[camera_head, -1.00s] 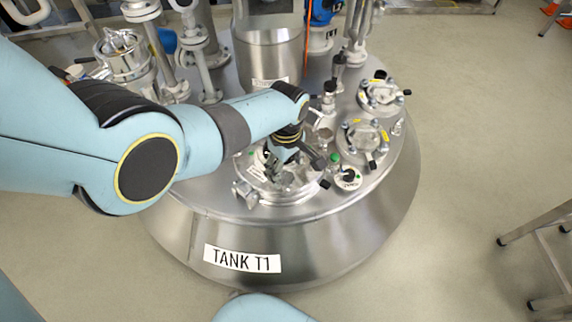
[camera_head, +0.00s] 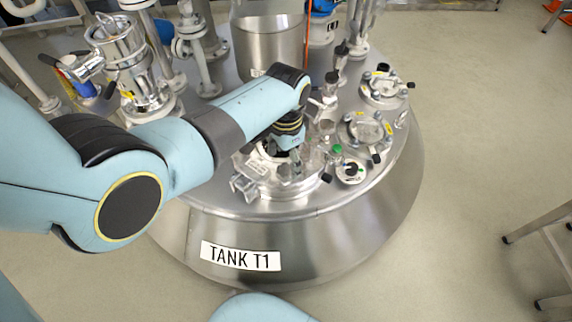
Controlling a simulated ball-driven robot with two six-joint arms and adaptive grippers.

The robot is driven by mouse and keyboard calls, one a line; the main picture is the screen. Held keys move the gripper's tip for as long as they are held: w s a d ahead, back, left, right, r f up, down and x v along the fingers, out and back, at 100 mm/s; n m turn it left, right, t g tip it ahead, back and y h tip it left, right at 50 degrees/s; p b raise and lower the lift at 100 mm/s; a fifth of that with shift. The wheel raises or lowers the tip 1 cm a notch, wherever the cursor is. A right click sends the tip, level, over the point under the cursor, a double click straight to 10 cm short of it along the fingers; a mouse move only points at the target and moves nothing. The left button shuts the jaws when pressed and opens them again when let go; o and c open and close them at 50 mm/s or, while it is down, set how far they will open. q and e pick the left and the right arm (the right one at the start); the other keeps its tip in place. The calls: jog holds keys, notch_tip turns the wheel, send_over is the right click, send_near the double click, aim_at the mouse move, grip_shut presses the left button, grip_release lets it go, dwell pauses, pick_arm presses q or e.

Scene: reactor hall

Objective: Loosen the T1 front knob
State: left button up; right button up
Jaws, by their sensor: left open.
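The steel tank T1 (camera_head: 340,235) stands in front of me, with its label (camera_head: 240,256) on the front wall. On its lid, toward the front, is a round hatch with clamp hardware; a front clamp (camera_head: 243,187) shows at the hatch's left front edge. My left arm reaches in from the left. My left gripper (camera_head: 290,165) is open over the hatch, pointing down, partly hidden by my own wrist. I cannot tell whether it touches any knob, as the fingers blend with the metal fittings. My right gripper is not in view.
Two sight-glass flanges (camera_head: 366,130) sit on the lid's right side. A small port with a green knob (camera_head: 338,149) is just right of the gripper. Pipes and valves (camera_head: 192,48) rise at the back left. A metal frame (camera_head: 545,228) stands at the right; the floor between is clear.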

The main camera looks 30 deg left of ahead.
aim_at(286, 170)
pick_arm(q)
jog(key=m, duration=0.1)
jog(key=m+b, duration=0.1)
jog(key=m, duration=0.1)
jog(key=shift+f+m, duration=0.25)
jog(key=shift+m, duration=0.05)
jog(key=shift+m+b, duration=0.55)
jog(key=shift+m, duration=0.35)
jog(key=m+p, duration=0.1)
jog(key=r+m+p, duration=0.1)
jog(key=m, duration=0.1)
jog(key=shift+p, duration=0.4)
jog(key=m+p, duration=0.1)
jog(key=m, duration=0.2)
jog(key=shift+m, duration=0.4)
jog(key=m+p, duration=0.1)
jog(key=m, duration=0.4)
jog(key=shift+f+p, duration=0.1)
jog(key=shift+p, duration=0.25)
jog(key=m+p, duration=0.1)
jog(key=m, duration=0.4)
jog(key=shift+m, duration=0.4)
notch_tip(286, 170, down, 6)
jog(key=b, duration=0.5)
jog(key=shift+f, duration=0.25)
jog(key=shift+r, duration=0.1)
